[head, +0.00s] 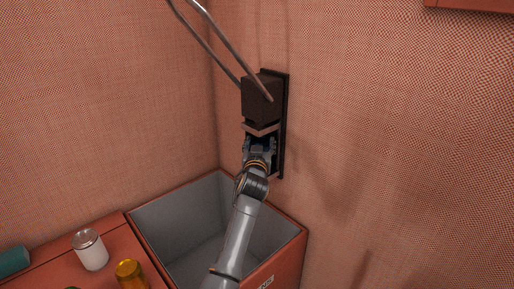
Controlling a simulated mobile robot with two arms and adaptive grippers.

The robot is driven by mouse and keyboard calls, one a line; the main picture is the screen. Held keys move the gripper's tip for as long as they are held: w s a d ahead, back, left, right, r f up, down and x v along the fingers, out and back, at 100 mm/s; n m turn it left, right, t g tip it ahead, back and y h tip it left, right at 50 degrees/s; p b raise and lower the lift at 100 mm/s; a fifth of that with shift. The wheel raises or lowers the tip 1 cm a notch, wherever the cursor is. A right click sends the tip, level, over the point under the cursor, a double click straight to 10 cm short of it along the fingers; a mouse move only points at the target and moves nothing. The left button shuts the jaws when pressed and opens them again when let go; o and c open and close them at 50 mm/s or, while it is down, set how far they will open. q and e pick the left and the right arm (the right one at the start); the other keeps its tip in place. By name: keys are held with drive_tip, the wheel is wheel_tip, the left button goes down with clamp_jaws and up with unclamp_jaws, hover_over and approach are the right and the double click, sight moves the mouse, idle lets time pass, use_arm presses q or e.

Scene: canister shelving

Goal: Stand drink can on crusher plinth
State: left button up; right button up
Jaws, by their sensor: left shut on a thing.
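A dark wall-mounted crusher (262,97) with a blocky upper part and long metal levers hangs on the far wall. My left gripper (260,145) is just below the dark block, in front of the crusher's backplate (282,150). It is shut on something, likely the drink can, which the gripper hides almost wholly. A pale band (262,129) shows between the gripper and the block; I cannot tell whether it belongs to the can or the crusher. The plinth is hidden behind my gripper and wrist. My right gripper is not in view.
An open grey-lined bin (175,225) with a red rim stands under the crusher. Left of it, a red surface (105,240) holds a white canister (90,250), an amber one (131,274) and a teal one (13,262). The crusher's levers rise to the upper left.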

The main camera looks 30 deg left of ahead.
use_arm(q)
drive_tip(key=shift+f, duration=0.3)
idle(0.5)
drive_tip(key=o, duration=0.9)
drive_tip(key=shift+s, duration=0.15)
